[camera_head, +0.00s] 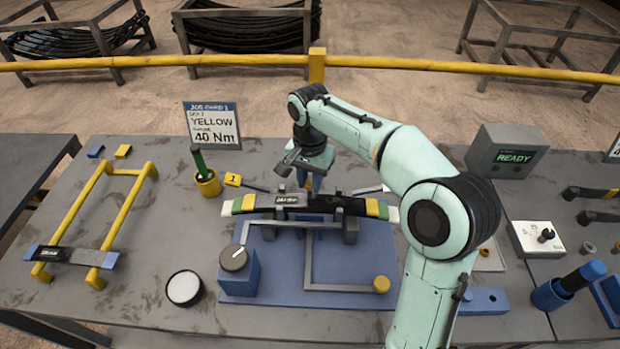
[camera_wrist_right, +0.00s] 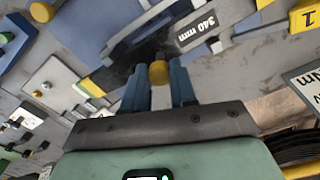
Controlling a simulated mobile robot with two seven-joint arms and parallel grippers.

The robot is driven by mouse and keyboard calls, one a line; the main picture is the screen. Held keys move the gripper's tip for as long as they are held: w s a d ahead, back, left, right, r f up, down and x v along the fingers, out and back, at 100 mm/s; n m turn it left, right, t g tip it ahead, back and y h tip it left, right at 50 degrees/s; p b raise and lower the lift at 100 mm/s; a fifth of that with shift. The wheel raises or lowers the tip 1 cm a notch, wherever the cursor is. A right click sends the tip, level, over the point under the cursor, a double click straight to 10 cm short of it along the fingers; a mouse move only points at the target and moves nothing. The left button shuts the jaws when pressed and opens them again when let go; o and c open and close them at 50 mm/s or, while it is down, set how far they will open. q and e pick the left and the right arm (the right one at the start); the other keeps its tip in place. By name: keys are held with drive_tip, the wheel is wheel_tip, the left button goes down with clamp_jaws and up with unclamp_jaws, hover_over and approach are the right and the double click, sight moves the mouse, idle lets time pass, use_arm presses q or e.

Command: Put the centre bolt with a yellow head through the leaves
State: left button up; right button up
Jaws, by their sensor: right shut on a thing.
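My right gripper (camera_head: 307,184) reaches down over the middle of the leaf stack (camera_head: 245,204). The leaves are dark with yellow, green and white bands at the ends. They rest on the uprights of a blue fixture (camera_head: 262,262). In the right wrist view, the blue fingers of the gripper (camera_wrist_right: 159,85) are shut on the centre bolt (camera_wrist_right: 158,72), whose yellow head shows between their tips. The bolt points at the leaves, by the leaf marked 340 mm (camera_wrist_right: 196,33). I cannot tell whether its tip is inside the hole. My left gripper is out of view.
A yellow stand (camera_head: 104,208) with a short leaf is at left. A sign (camera_head: 211,124) reads YELLOW, 40 Nm. A yellow cup (camera_head: 207,184) with a green-handled tool stands nearby. A blue box with a dial (camera_head: 238,272) sits in front. A READY box (camera_head: 507,151) is at right.

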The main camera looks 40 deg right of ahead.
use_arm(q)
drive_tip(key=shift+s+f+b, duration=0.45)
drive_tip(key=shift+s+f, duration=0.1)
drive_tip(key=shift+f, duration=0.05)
use_arm(e)
drive_tip(key=shift+f, duration=1.05)
drive_tip(key=o, duration=1.4)
drive_tip(key=shift+o, duration=0.2)
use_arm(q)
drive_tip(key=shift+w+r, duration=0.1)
use_arm(e)
drive_tip(key=shift+r, duration=0.15)
drive_tip(key=shift+r+p, duration=1.45)
drive_tip(key=shift+r, duration=1.95)
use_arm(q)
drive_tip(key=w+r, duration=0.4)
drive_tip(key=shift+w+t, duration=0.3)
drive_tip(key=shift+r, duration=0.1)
